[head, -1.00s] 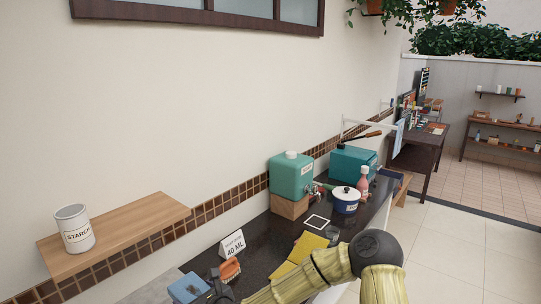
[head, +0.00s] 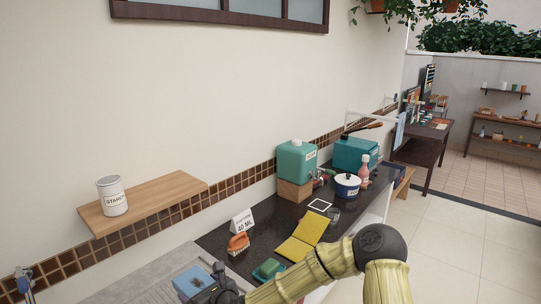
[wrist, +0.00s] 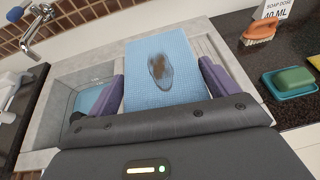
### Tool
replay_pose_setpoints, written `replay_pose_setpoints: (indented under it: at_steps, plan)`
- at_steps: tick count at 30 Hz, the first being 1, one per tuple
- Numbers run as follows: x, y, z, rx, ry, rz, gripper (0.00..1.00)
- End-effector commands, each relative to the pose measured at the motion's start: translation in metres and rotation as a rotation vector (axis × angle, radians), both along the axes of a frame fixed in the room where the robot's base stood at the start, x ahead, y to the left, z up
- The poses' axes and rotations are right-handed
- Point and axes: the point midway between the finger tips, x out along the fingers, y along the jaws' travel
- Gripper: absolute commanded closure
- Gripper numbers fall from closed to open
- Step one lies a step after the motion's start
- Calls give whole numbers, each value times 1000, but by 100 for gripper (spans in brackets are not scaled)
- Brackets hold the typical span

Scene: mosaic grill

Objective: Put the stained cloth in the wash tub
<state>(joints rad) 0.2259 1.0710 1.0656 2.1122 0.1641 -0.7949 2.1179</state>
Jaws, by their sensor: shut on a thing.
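The stained cloth (wrist: 165,72) is a light blue, flat piece with a brown-grey stain; it also shows at the bottom of the head view (head: 190,282). My gripper (wrist: 165,92) has its purple fingers on either side of the cloth and is shut on it. The wash tub (wrist: 62,78) is a grey stone basin with a bluish inside, seen left of and behind the cloth in the wrist view. The cloth is over the stonework and hides part of it. Its exact height above the tub cannot be told.
A tap (wrist: 40,22) stands at the tub's far left by the tiled wall. On the dark counter right of the tub are an orange brush (head: 238,243), a soap-dose card (head: 242,221), green soap (head: 268,268) and a yellow booklet (head: 303,238). A starch can (head: 112,195) stands on a shelf.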

Motion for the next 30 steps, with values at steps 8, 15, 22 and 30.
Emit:
replay_pose_setpoints:
  at_steps: [8, 15, 22, 30]
  plan:
    - [10, -23, -18, -3, 1, -49, 36]
    - [23, -60, -45, -9, 0, -128, 36]
    - [32, -110, -84, -14, -1, -235, 36]
    - [31, -209, -158, -18, 1, -451, 36]
